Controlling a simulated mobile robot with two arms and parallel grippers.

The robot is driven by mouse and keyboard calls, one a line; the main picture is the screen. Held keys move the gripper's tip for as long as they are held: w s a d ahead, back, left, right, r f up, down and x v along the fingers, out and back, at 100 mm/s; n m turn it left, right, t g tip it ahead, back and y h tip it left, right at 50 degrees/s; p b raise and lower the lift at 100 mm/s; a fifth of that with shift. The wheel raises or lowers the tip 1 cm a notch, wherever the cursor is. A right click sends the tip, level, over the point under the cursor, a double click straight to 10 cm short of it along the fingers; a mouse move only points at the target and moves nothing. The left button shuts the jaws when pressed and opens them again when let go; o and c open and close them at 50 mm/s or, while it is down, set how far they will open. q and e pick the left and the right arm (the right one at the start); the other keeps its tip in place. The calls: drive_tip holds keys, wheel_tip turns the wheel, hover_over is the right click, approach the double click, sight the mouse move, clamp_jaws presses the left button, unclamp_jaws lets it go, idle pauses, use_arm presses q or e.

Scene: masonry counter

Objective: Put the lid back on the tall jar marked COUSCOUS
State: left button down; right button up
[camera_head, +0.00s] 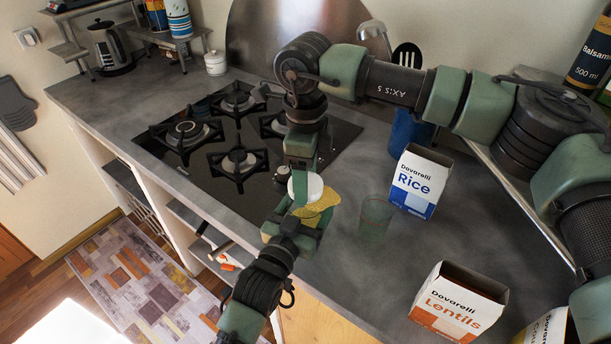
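A white round piece that looks like the lid (314,187) is at the tip of my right gripper (302,182), which points down from above with a green finger against it. Directly below is a yellow patch (320,203); I cannot tell whether it is the jar's contents or another object. My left gripper (303,222) reaches up from below, close around the yellow patch; its fingers overlap it and their opening is unclear. No COUSCOUS marking on a jar is readable, and the jar's body is hidden or not distinguishable behind the grippers.
A greenish clear glass (375,218) stands just right of the grippers. A Rice box (420,182), a Lentils box (458,303) and a partly cut-off box (546,329) stand further right. The gas hob (238,165) lies behind left. The counter's front edge is close.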

drive_tip(key=m, duration=0.6)
drive_tip(key=o, duration=1.6)
drive_tip(key=shift+o, duration=0.2)
drive_tip(key=shift+r, duration=0.1)
wheel_tip(320, 180, up, 12)
use_arm(q)
drive_tip(key=shift+c, duration=0.4)
unclamp_jaws()
